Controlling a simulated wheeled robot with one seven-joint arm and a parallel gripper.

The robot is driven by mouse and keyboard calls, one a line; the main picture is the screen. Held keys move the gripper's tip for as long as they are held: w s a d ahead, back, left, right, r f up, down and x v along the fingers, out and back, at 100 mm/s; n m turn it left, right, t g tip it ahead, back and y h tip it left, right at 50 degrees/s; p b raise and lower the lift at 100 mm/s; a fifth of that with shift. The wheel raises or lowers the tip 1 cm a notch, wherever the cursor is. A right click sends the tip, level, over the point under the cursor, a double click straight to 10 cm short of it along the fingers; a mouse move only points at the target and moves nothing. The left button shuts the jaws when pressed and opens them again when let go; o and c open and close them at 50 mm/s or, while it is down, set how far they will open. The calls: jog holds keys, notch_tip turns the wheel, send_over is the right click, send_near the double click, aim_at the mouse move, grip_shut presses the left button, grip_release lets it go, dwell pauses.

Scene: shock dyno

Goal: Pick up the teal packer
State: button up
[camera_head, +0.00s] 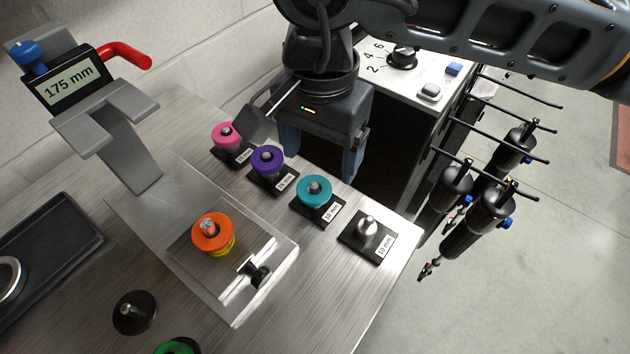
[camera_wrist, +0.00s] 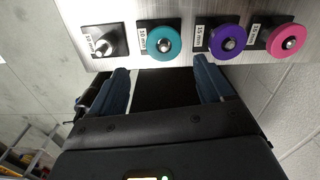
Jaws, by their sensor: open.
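The teal packer (camera_head: 314,188) is a round disc with a metal post through its centre, seated on a black base labelled 10 mm on the metal bench. In the wrist view the teal packer (camera_wrist: 159,43) lies beyond the fingertips, nearer the left finger. My gripper (camera_head: 322,168) is open and empty, behind the teal and purple packers in the head view. In the wrist view the two blue fingers of my gripper (camera_wrist: 160,82) are spread wide, with nothing between them. The gripper is apart from the teal packer.
A purple packer (camera_head: 268,160) and a pink packer (camera_head: 227,135) sit left of the teal one. A bare post base (camera_head: 368,228) is to its right. An orange packer (camera_head: 212,234) stands on the fixture plate. Black shock absorbers (camera_head: 490,205) hang at right.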

aim_at(314, 184)
jog(key=shift+a+f+p, duration=0.2)
jog(key=shift+f+p, duration=0.25)
jog(key=shift+f, duration=1.1)
jog(key=shift+a+f+p, duration=0.15)
jog(key=shift+f+p, duration=0.25)
jog(key=shift+f, duration=1.15)
jog(key=c, duration=1.1)
jog(key=shift+r, duration=0.1)
jog(key=shift+r, duration=0.45)
jog(key=r, duration=0.1)
jog(key=d+r+b, duration=0.1)
jog(key=r, duration=0.1)
jog(key=shift+r+b, duration=0.15)
jog(key=shift+b, duration=0.15)
jog(key=s+d+r+b, duration=0.2)
jog(key=d+r, duration=0.4)
jog(key=d, duration=0.4)
jog(key=shift+d+r, duration=0.2)
jog(key=shift+r, duration=0.1)
